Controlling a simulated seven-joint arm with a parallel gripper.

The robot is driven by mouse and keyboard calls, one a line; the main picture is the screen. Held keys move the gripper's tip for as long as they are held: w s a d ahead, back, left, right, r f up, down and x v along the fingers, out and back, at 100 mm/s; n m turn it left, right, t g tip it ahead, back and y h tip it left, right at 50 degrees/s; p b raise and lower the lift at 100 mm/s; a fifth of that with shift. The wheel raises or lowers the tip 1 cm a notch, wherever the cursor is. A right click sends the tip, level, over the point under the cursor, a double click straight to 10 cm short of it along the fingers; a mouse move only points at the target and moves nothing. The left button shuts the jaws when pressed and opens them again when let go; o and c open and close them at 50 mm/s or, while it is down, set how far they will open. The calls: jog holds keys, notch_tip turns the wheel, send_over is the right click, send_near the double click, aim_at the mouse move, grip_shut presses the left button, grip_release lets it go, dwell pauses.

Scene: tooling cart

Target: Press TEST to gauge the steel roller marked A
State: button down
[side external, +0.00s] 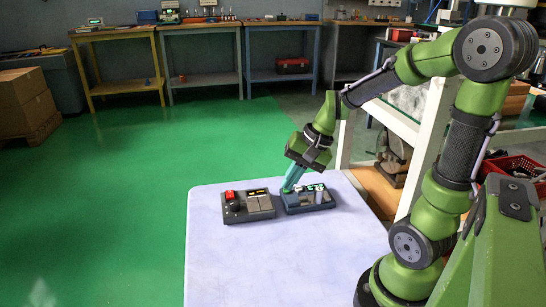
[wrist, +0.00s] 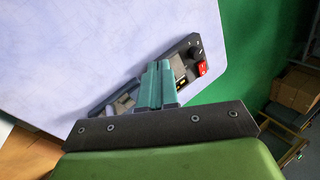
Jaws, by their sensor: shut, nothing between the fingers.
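My gripper (side external: 288,189) has teal fingers, shut and empty, pointing down at the left end of the blue-grey gauge unit (side external: 308,207). The fingertips look at or just above its top; I cannot tell whether they touch. The unit has a lit display (side external: 316,187) and a pale upright part that may be the roller; no letter A or TEST label is readable. In the wrist view the shut fingers (wrist: 158,68) cover the middle of the devices. A grey part (wrist: 122,104) shows to their left.
A second, dark grey unit (side external: 248,215) with a red switch (side external: 230,195), a black knob and a lit display stands just left of the gauge unit. Both lie on the pale cart top (side external: 285,265), clear toward the front. A white shelf post (side external: 346,140) rises behind.

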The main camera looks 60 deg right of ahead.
jog(key=s+a+r+n+t+h, duration=0.1)
jog(key=s+a+r+n+t, duration=0.1)
jog(key=s+a+r+n, duration=0.4)
jog(key=a+r+n, duration=0.2)
jog(key=a, duration=0.2)
jog(key=shift+s+r+t, duration=0.15)
jog(key=shift+r+t, duration=0.25)
jog(key=shift+a, duration=0.1)
jog(key=w+d+f+m+g, duration=0.1)
jog(key=w+d+f+g, duration=0.1)
jog(key=w+d, duration=0.3)
jog(key=w+d+f+m+g+h, duration=0.1)
jog(key=w+d, duration=0.4)
jog(key=d, duration=0.6)
jog(key=w+d+f+m+g+h, duration=0.1)
jog(key=w+d+f+g, duration=0.3)
jog(key=d, duration=0.4)
jog(key=shift+w+m, duration=0.55)
jog(key=shift+m, duration=0.35)
jog(key=shift+f, duration=0.1)
